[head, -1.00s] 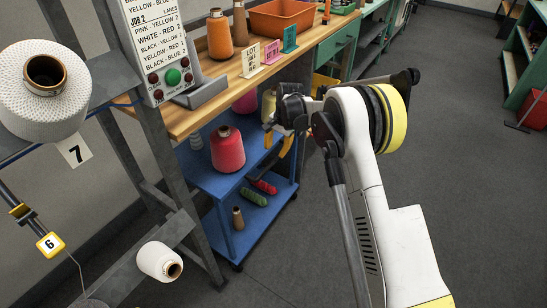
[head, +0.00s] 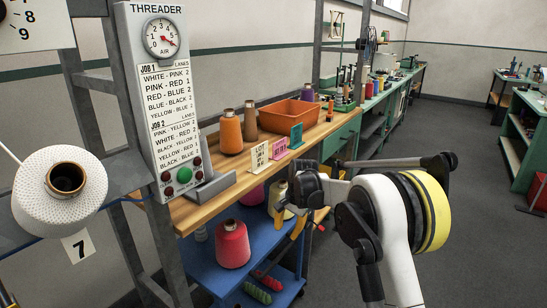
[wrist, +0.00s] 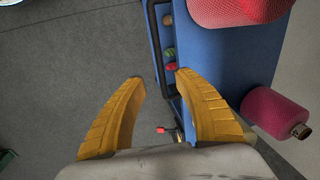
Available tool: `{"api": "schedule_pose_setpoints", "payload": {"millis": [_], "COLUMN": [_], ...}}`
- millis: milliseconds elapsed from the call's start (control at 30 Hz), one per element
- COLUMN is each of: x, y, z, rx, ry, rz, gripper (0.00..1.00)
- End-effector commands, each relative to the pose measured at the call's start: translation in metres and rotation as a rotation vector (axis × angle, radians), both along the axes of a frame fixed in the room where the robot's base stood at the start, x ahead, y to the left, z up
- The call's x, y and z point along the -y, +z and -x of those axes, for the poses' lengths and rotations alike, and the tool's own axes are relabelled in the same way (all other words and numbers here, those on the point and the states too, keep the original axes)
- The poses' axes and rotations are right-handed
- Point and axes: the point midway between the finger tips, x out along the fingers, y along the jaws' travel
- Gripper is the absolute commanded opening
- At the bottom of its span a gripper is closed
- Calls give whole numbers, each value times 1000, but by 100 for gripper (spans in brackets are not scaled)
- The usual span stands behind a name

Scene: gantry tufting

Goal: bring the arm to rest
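My arm (head: 395,235) reaches up from the lower right of the head view, white with a yellow band at the joint. My gripper (head: 306,222) is in front of the blue cart (head: 262,224), below the wooden bench top. In the wrist view, the two yellow fingers of my gripper (wrist: 158,85) stand wide apart with nothing between them. Beyond them are grey floor and the edge of the blue cart (wrist: 215,62). A red cone (wrist: 235,8) and a pink-red cone (wrist: 275,112) are on the right of that view, apart from the fingers.
The wooden bench (head: 215,205) carries an orange bin (head: 285,115), yarn cones and small signs. The threader panel (head: 165,95) and a white cone (head: 90,190) stand at left. A red cone (head: 232,245) sits on the cart. Open floor (head: 470,200) lies at right.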

Motion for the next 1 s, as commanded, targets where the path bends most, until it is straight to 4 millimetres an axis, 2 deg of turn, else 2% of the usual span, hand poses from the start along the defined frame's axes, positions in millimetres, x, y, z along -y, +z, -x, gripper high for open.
{"api": "schedule_pose_setpoints", "payload": {"millis": [33,167,300,400,500,600,733,900,1000], "x": [6,26,48,63,77,91,105,121,126], "y": [19,76,131,160,181,194,197,183,171], "z": [9,42,90,130,173,217,275,341,368], "rx": [17,83,161,215,266,318,380,451,481], "ry": [13,70,142,193,244,294,360,442,478], "rz": [6,30,65,96,129,167,220,294,329], "gripper": [38,38,38,38,38,38,38,38,38]}}
